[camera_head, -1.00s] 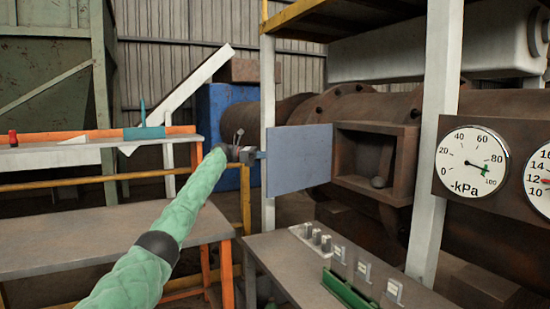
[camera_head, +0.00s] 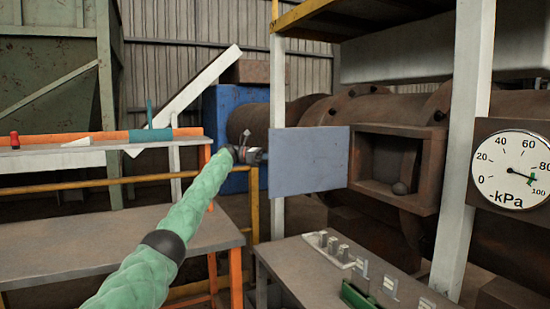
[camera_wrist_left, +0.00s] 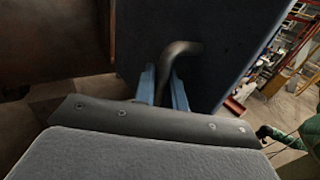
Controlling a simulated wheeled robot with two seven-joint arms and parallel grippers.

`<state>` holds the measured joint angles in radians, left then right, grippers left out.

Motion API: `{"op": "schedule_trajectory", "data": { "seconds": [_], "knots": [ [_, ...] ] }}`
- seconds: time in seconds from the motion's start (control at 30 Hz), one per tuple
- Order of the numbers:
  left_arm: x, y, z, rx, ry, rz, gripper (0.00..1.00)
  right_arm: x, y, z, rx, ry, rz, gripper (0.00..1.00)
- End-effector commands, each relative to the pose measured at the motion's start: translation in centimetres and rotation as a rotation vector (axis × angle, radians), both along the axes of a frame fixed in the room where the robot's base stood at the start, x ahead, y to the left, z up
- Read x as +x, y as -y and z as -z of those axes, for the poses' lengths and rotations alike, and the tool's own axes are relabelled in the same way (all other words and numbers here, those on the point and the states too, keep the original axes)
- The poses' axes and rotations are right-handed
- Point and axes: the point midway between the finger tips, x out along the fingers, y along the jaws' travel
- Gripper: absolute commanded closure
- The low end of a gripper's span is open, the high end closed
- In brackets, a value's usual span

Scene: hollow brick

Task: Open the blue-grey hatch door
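The blue-grey hatch door (camera_head: 310,160) stands swung out to the left of a rusty box-shaped opening (camera_head: 395,165), whose inside is uncovered. My left gripper (camera_head: 262,156) is at the door's left edge in the head view, its fingertips partly hidden there. In the left wrist view, the two blue fingers (camera_wrist_left: 165,88) lie on either side of a dark bent handle (camera_wrist_left: 180,50), closed on it. The handle stands out from the door's dark face (camera_wrist_left: 220,50). My right gripper is not in view.
A white post (camera_head: 465,140) stands right of the opening, and a thinner post (camera_head: 277,90) stands behind the door's left edge. A grey table (camera_head: 300,265) with small fittings is below. A pressure gauge (camera_head: 512,170) is at right.

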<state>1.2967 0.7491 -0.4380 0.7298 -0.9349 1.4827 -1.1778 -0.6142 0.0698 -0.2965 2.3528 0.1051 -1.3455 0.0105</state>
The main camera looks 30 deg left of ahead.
Motion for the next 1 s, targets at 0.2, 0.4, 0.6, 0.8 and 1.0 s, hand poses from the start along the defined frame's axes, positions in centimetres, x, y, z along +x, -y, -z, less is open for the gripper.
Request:
{"op": "schedule_trajectory", "data": {
  "seconds": [0.2,0.4,0.6,0.8,1.0],
  "knots": [
    [0.0,0.0,0.1,0.002,-0.001,0.0,0.71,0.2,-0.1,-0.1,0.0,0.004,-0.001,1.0],
    [-0.1,-0.2,0.1,0.001,0.0,0.0,0.71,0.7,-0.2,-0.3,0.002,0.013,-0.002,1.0],
    [-0.9,-2.1,0.2,0.0,-0.001,-0.002,0.71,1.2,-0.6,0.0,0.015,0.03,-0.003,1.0],
    [-2.2,-5.0,0.2,0.0,0.0,-0.001,0.71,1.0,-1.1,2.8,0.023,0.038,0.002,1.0],
    [-3.0,-6.8,0.1,0.0,-0.001,0.0,0.71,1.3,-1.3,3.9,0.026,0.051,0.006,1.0]
  ]
}}
